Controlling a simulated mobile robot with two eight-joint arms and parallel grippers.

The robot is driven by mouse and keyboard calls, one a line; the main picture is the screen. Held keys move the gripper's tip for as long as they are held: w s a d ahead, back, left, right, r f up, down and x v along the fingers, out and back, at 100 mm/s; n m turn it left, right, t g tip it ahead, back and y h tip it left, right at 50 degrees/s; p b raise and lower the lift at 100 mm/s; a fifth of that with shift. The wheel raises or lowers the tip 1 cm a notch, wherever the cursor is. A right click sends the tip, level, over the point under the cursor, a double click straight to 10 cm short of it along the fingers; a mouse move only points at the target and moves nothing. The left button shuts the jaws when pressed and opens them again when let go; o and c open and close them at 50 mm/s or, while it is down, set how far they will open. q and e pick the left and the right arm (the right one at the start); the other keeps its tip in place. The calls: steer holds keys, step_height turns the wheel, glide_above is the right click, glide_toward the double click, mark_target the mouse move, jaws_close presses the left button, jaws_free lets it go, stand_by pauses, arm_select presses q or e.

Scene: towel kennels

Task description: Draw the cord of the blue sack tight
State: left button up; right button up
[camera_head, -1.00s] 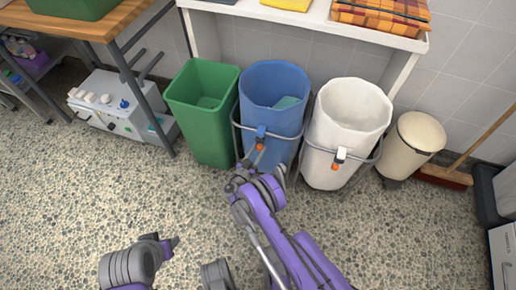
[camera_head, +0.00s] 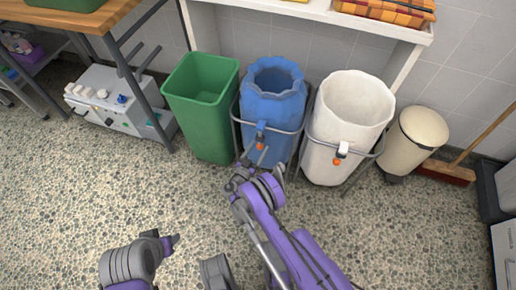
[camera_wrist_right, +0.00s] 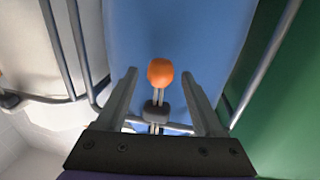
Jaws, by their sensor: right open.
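The blue sack (camera_head: 270,106) hangs in a grey tube frame, its rim gathered in folds around a narrowed but still open mouth. My right gripper (camera_head: 255,158) is at the sack's front, close to the bead. In the right wrist view, the orange bead (camera_wrist_right: 160,72) on its double cord lies between the open fingers of my right gripper (camera_wrist_right: 160,78), apart from both. A dark toggle (camera_wrist_right: 157,108) shows further along the cord. My left gripper (camera_head: 172,242) is low at the left, away from the sack; its jaws are unclear.
A green bin (camera_head: 200,120) stands close left of the blue sack. A white sack (camera_head: 338,125) with its own orange bead (camera_head: 337,161) hangs to the right. Beyond it are a cream bin (camera_head: 412,143) and a broom (camera_head: 446,172). The pebbled floor in front is clear.

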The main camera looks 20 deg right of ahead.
arm_select(q)
steer(key=shift+s+r+p, duration=0.1)
steer(key=shift+r+p, duration=0.35)
steer(key=shift+p, duration=0.05)
arm_select(e)
steer(key=v, duration=1)
steer(key=shift+s+a, duration=0.25)
steer(key=shift+c, duration=0.2)
